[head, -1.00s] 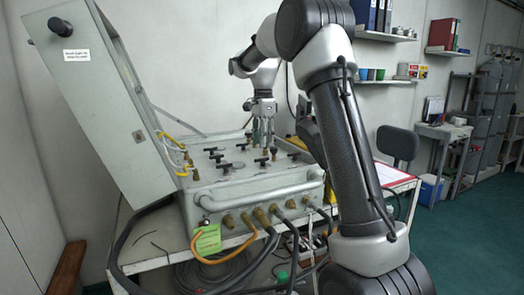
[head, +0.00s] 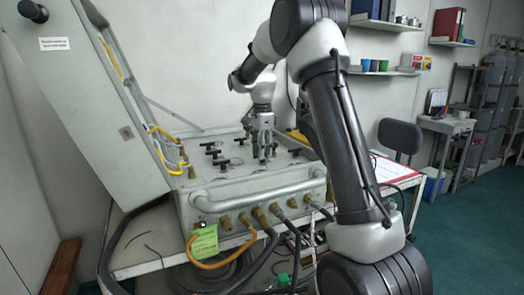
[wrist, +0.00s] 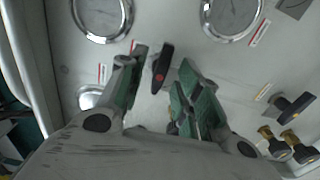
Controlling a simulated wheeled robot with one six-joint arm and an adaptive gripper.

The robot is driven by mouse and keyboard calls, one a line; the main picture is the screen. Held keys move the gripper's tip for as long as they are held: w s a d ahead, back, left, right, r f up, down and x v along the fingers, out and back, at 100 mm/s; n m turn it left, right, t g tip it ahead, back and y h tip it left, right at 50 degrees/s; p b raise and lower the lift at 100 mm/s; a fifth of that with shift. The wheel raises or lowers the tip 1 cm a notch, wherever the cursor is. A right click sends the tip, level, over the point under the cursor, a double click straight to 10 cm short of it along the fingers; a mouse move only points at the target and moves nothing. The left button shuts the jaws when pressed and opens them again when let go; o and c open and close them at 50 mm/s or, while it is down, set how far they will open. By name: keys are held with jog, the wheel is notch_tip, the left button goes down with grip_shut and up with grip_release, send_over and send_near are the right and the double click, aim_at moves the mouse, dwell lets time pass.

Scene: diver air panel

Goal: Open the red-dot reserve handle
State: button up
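The red-dot reserve handle (wrist: 161,68) is a black lever with a red dot, seen in the wrist view on the grey panel face (wrist: 155,108). It lies between my two fingertips, with gaps visible on both sides. My gripper (wrist: 161,60) is open, its green-padded fingers apart and pointing at the panel. In the head view my gripper (head: 262,155) points down over the right part of the panel top (head: 235,173). Its fingers hide the red-dot handle there, and I cannot tell their exact height.
Two round gauges (wrist: 102,15) (wrist: 230,14) lie beyond the fingertips. Another black handle (wrist: 295,106) and brass fittings (wrist: 268,136) are at right. In the head view, the raised lid (head: 88,100) stands left, and several black handles (head: 222,163) stick up left of my gripper.

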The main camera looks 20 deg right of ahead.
grip_shut()
